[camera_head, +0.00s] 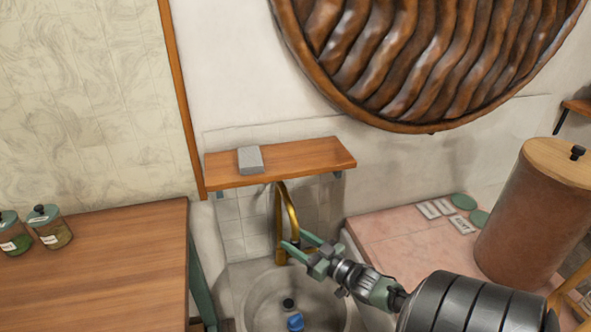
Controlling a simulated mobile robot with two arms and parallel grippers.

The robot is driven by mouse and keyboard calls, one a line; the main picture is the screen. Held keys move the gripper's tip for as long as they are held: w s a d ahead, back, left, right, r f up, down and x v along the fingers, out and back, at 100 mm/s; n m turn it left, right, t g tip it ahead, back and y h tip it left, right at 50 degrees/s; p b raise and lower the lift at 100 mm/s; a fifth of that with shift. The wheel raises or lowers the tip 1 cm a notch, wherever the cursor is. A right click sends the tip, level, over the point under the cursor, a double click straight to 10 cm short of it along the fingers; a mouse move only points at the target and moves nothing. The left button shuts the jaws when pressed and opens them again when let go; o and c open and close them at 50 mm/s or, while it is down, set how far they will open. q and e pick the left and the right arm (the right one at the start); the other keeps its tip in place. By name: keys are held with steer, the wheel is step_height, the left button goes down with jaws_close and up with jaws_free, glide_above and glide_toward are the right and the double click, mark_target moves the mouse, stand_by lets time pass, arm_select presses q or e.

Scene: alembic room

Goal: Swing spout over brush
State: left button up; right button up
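The brass spout (291,203) rises behind the stone basin (254,297), curves under the wooden shelf and comes down toward my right gripper. My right gripper (296,240), with green fingers, reaches in from the lower right. Its fingers are apart, with the spout's lower end at or just behind the gap; I cannot tell whether they touch it. A small blue object (295,322) lies in the basin near the dark drain (288,303); it may be the brush, but only part shows. My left gripper is out of view.
A wooden shelf (310,156) with a grey block (250,160) hangs above the basin. A wooden table (110,265) with jars (48,227) stands left. A pink tiled counter (400,240) holds a large brown vessel (530,220) at right.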

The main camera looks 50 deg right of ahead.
steer(key=shift+s+a+f, duration=0.1)
steer(key=shift+s+f, duration=0.05)
steer(key=shift+s, duration=0.4)
steer(key=s, duration=0.6)
steer(key=shift+s+d, duration=0.3)
steer(key=shift+s, duration=0.05)
